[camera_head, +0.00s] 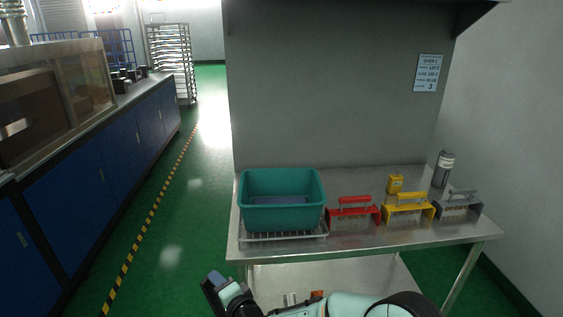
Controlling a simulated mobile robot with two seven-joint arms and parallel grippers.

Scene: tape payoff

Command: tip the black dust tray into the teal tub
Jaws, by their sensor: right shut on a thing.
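The teal tub (283,217) stands upright on a wire rack at the left of the steel table, its open top facing up. My right gripper (226,289) is low at the bottom of the view, in front of and below the table's left front corner. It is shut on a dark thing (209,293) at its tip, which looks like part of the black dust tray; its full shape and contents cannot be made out. The gripper is apart from the tub. My left gripper is not in view.
The steel table (360,245) also holds red (352,213), yellow (410,209) and grey (458,207) handled holders, a small yellow box (395,184) and a grey bottle (443,169). A wall panel rises behind. Green floor is clear to the left, before blue cabinets (85,180).

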